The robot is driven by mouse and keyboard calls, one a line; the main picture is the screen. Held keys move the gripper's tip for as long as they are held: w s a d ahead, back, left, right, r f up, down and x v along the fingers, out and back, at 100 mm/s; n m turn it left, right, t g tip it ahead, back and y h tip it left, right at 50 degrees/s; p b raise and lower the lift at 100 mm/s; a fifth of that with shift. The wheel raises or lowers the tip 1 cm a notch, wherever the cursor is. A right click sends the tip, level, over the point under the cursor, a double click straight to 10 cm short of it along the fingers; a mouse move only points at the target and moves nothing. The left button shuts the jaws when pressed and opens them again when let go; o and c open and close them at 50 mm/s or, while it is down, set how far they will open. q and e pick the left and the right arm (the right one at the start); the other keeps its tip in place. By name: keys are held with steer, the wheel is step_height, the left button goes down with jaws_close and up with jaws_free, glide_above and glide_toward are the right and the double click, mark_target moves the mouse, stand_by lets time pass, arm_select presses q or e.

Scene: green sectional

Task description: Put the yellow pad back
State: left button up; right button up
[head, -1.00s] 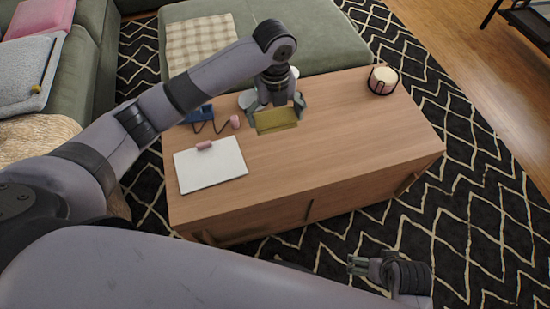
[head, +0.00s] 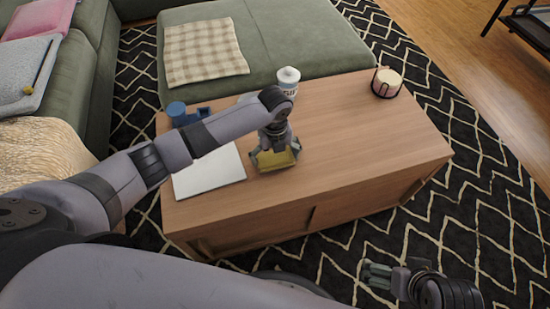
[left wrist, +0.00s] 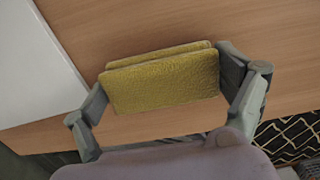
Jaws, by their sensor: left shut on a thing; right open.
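The yellow pad (head: 278,162) is in the jaws of my left gripper (head: 274,158), over the front part of the wooden coffee table (head: 350,150). In the left wrist view the yellow pad (left wrist: 162,82) sits between the two fingers, with a second yellow edge showing behind it. I cannot tell whether it touches the table. A white pad or board (head: 210,172) lies on the table to the left of the gripper and shows in the left wrist view (left wrist: 35,65). My right gripper (head: 378,275) is open and empty, low in front of the table.
A white lidded container (head: 288,76) stands at the table's back edge. Blue items (head: 185,114) lie at the back left. A candle in a black holder (head: 387,82) stands at the back right. The table's middle and right are clear.

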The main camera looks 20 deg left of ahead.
arm_select(q)
steer(key=shift+f, duration=0.3)
steer(key=o, duration=0.7)
steer(key=shift+f, duration=0.1)
steer(key=shift+o, duration=0.2)
